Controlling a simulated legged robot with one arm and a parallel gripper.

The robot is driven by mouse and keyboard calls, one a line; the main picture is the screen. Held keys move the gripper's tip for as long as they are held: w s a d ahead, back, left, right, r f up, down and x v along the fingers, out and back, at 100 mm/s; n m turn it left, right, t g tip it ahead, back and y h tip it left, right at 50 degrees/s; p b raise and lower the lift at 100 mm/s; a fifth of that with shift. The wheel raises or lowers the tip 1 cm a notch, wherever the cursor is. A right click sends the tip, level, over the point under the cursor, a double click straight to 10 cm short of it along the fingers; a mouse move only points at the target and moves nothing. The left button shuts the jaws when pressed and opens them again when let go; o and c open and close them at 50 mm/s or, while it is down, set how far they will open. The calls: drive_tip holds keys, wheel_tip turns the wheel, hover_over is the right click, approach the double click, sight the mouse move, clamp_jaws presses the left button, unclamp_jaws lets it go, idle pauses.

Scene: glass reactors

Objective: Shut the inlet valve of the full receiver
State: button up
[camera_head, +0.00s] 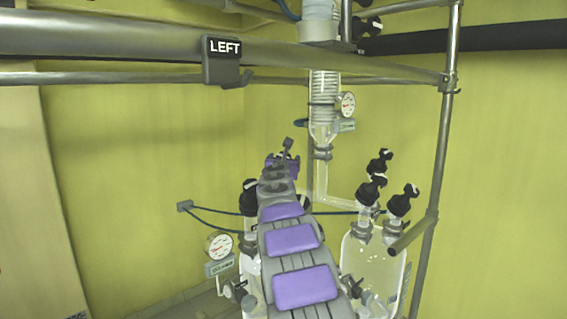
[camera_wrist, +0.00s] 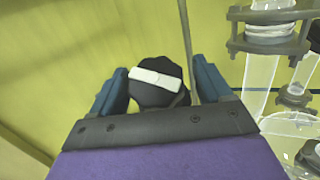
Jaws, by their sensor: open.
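In the wrist view a black valve knob (camera_wrist: 157,85) with a white bar lies between the two blue fingers of my gripper (camera_wrist: 161,75). The fingers are apart, one on each side; I cannot tell whether either touches it. The white bar is nearly level, slightly tilted. In the head view my gripper (camera_head: 286,158) is at the far end of my arm, which hides much behind it. A glass receiver (camera_head: 372,262) stands right of the arm, with black valve knobs (camera_head: 403,200) above it. Another glass vessel (camera_head: 249,232) is partly hidden left of the arm. Fill levels are unclear.
A metal frame has a top rail (camera_head: 130,38) with a LEFT sign (camera_head: 222,47) and a right post (camera_head: 441,150). A glass condenser column (camera_head: 325,100) hangs at the middle. A gauge (camera_head: 219,246) sits at lower left. Yellow walls close the back.

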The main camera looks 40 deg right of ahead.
drive_tip(key=shift+w+a+r+p, duration=0.1)
drive_tip(key=shift+r+p, duration=0.55)
drive_tip(key=shift+d+r+p, duration=0.2)
drive_tip(key=shift+r+p, duration=1.05)
drive_tip(key=s+d+r+b+v, duration=0.1)
drive_tip(key=b+v, duration=0.5)
drive_tip(key=v, duration=0.9)
drive_tip(key=shift+s+d+r, duration=0.3)
drive_tip(key=shift+s+r, duration=0.05)
drive_tip(key=shift+s, duration=0.45)
